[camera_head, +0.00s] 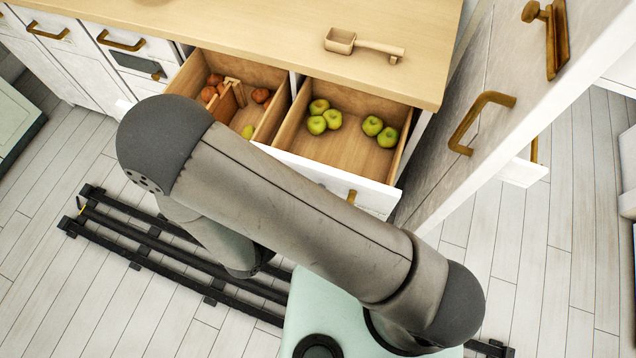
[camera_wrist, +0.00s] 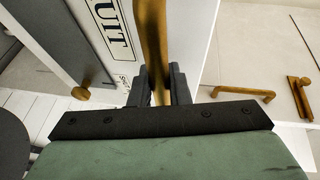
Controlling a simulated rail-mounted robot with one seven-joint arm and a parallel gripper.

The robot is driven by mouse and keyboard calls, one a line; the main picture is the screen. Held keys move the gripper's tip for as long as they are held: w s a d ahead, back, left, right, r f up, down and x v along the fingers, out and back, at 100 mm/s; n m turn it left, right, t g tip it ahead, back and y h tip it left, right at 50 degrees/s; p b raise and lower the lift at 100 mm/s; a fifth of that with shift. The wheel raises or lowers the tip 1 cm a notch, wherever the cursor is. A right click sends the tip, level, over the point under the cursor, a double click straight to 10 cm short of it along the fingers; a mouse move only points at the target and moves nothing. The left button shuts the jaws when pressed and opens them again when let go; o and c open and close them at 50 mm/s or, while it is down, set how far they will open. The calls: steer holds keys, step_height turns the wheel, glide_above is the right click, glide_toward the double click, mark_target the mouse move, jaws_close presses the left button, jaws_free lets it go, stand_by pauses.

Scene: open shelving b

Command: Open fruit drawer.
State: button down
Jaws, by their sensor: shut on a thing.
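In the wrist view my gripper (camera_wrist: 157,82) is shut on a brass bar handle (camera_wrist: 152,35). The handle is on a white drawer front (camera_wrist: 190,42) with a black-framed label (camera_wrist: 115,35) showing the letters "UIT", partly cut off. In the head view two drawers stand pulled out side by side under the wooden counter. The right drawer (camera_head: 345,153) holds several green apples (camera_head: 331,118). The left drawer (camera_head: 190,78) holds orange-red fruit (camera_head: 211,90), a yellow-green one and a wooden divider. My arm hides my gripper and part of the drawer fronts there.
A wooden scoop (camera_head: 365,46) lies on the counter (camera_head: 250,28). A tall white cabinet with a brass handle (camera_head: 481,120) stands close on the right of the drawers. More closed drawers with brass handles (camera_head: 121,41) line the left. Pale plank floor (camera_head: 60,290) is open at lower left.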

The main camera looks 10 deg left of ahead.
steer(key=c, duration=1.4)
jaws_free()
steer(key=shift+o, duration=0.2)
steer(key=b+v, duration=0.2)
steer(key=v, duration=1.5)
steer(key=shift+a+r, duration=0.2)
